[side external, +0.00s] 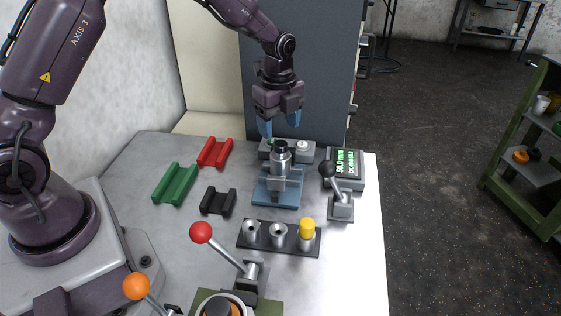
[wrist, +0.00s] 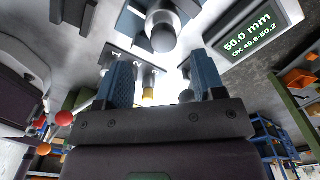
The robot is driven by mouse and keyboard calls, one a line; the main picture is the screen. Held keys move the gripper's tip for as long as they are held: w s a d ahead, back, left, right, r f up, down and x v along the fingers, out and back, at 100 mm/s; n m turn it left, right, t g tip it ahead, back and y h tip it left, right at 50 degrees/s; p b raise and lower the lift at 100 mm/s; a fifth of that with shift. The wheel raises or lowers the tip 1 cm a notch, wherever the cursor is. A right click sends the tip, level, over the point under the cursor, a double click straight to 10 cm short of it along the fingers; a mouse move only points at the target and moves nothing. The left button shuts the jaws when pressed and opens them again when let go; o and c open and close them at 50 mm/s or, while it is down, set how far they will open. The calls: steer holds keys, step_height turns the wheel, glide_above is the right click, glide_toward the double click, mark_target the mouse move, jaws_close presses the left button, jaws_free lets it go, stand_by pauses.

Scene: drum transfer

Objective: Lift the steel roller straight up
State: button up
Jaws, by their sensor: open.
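The steel roller (side external: 281,157), a grey metal cylinder with a darker top, stands upright on the blue fixture (side external: 262,196). It also shows at the top of the wrist view (wrist: 161,30). My gripper (side external: 279,123) is above the roller, its blue fingers pointing down and spread apart. In the wrist view my gripper (wrist: 163,75) shows the two fingers wide apart with nothing between them. The fingers do not appear to touch the roller. How the roller's lower end sits in the fixture is partly hidden.
A display (side external: 345,165) reads 50.0 mm, beside a black-knobbed lever (side external: 341,206). A dark rack (side external: 263,247) with metal posts, one yellow-topped, stands in front. Red (side external: 215,152), green (side external: 175,183) and black (side external: 218,201) cradles lie left. A red-knobbed lever (side external: 225,250) rises in front.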

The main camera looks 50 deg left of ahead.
mark_target(281, 143)
steer(key=shift+w+f, duration=0.15)
steer(key=shift+f, duration=1.45)
steer(key=shift+w+f, duration=0.1)
steer(key=shift+f, duration=1.45)
steer(key=shift+c, duration=0.4)
jaws_close()
